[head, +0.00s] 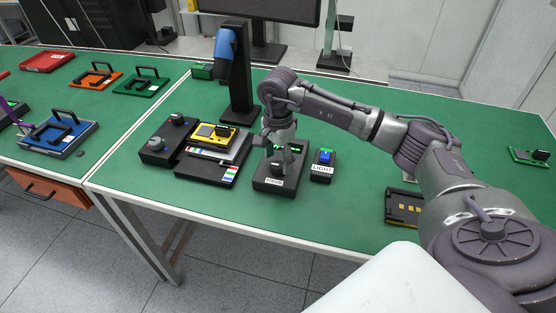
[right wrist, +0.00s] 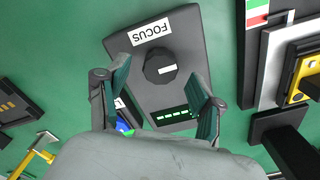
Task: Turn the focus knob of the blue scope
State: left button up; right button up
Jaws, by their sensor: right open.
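The blue scope (head: 226,45) has a blue head on a black column and stands on the green bench. In front of it is a dark box labelled FOCUS (head: 275,184), which also shows in the right wrist view (right wrist: 188,50). The round black focus knob (right wrist: 160,68) has a white mark, and a strip of green lights (right wrist: 173,116) is on the same box. My right gripper (head: 279,158) is above this box, pointing down. In the right wrist view its open fingers (right wrist: 157,85) appear on either side of the knob; contact cannot be told. My left gripper is not in view.
A LIGHT box (head: 322,168) with a blue top stands close right of the FOCUS box. A yellow device (head: 213,134) and a dark knobbed box (head: 168,142) stand to the left. A black and yellow unit (head: 403,208) lies to the right. The bench's front strip is clear.

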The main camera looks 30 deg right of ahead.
jog(key=shift+f, duration=1.1)
jog(key=c, duration=1.1)
jog(key=shift+c, duration=0.2)
